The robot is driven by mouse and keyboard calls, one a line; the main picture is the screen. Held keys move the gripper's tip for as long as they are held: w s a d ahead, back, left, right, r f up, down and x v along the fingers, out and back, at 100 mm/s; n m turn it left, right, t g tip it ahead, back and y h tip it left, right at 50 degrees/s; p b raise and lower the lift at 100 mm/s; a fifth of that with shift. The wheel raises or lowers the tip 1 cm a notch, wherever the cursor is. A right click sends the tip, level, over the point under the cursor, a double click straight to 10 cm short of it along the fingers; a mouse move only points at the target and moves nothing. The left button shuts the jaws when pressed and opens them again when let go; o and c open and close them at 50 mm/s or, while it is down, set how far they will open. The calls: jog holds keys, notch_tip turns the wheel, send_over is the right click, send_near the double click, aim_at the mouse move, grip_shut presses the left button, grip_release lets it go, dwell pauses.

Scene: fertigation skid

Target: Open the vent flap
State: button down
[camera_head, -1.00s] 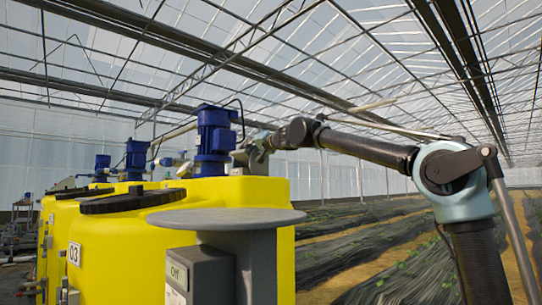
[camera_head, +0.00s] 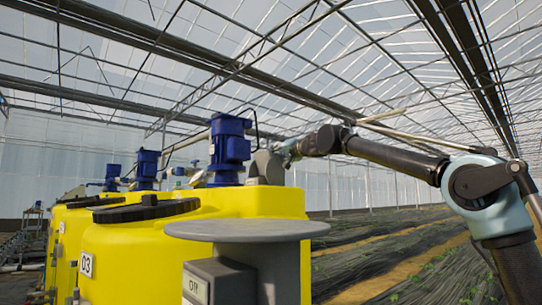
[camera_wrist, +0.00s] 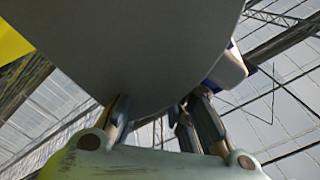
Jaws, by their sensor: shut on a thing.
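A grey, rounded plate that looks like the vent flap (camera_head: 268,168) stands at the right of the yellow tank top in the head view. In the wrist view, a large smooth grey surface with a curved edge (camera_wrist: 130,50) fills the upper middle, close to the camera. My gripper (camera_head: 284,153) is at the upper right of the grey plate. In the wrist view its fingers (camera_wrist: 163,122) reach to the grey surface's lower edge, and it is shut on this part. The exact contact and the flap's hinge are hidden.
A yellow tank (camera_head: 130,255) with a black lid (camera_head: 148,208) and a blue motor (camera_head: 230,145) stands beside my gripper. More tanks line up behind. A grey round-topped pedestal (camera_head: 246,231) with an "Off" box (camera_head: 212,281) is in front. Crop rows lie right.

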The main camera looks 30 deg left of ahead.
jog(key=shift+w+d+f, duration=0.1)
jog(key=shift+w+f, duration=0.05)
jog(key=shift+w, duration=0.2)
jog(key=shift+w+d+f, duration=0.1)
jog(key=shift+w+f, duration=0.05)
jog(key=shift+w, duration=0.2)
jog(key=shift+w+f, duration=0.1)
jog(key=shift+w, duration=0.05)
dwell(0.6)
